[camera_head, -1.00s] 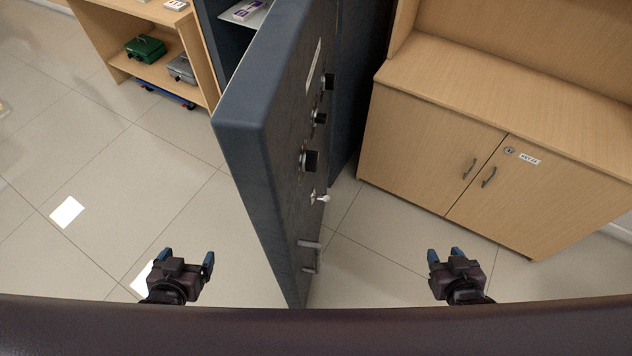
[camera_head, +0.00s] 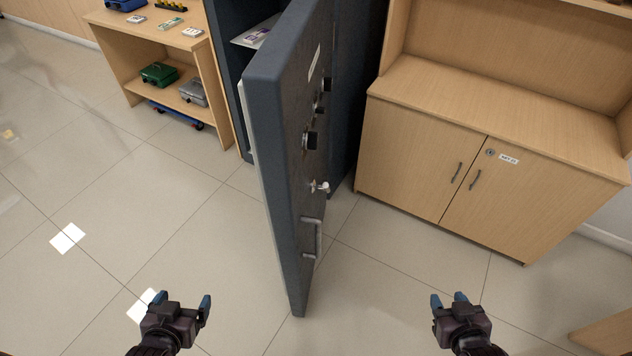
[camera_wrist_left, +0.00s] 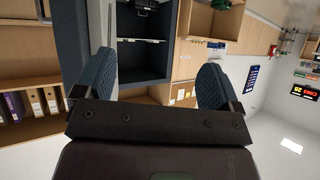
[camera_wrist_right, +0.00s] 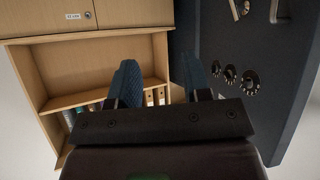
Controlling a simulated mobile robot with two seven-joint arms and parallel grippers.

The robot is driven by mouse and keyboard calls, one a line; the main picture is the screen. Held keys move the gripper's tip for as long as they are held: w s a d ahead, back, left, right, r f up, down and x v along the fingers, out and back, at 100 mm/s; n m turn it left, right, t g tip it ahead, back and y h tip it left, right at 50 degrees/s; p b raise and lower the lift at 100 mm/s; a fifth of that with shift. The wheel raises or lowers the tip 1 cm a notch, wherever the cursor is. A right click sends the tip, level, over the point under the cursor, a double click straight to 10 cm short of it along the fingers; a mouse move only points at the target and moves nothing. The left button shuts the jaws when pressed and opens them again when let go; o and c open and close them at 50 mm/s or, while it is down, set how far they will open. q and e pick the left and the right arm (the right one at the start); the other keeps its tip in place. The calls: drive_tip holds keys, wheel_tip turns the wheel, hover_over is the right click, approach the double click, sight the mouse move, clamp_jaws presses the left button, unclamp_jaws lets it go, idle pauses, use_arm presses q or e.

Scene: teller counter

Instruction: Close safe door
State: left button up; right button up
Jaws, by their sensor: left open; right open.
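The dark blue safe door (camera_head: 285,150) stands wide open in the middle of the head view, edge toward me. Its outer face, with dials, a key-like knob and a grey pull handle (camera_head: 318,238), faces right. The safe body (camera_head: 228,70) is behind it, partly hidden by the door; a shelf with papers shows inside. My left gripper (camera_head: 185,303) is open and empty, left of the door and apart from it. My right gripper (camera_head: 449,300) is open and empty, right of the door and apart from it. The door's dials also show in the right wrist view (camera_wrist_right: 250,80).
A wooden cabinet (camera_head: 420,160) with two shut doors stands right of the safe. A wooden shelf unit (camera_head: 215,100) with a green box (camera_head: 159,74) and a grey box stands left of it. The tiled floor around the door is clear.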

use_arm(q)
drive_tip(key=shift+w+r, duration=0.15)
drive_tip(key=shift+w, duration=0.4)
use_arm(e)
drive_tip(key=shift+w+r, duration=0.2)
drive_tip(key=shift+w, duration=0.4)
use_arm(q)
drive_tip(key=shift+s, duration=0.15)
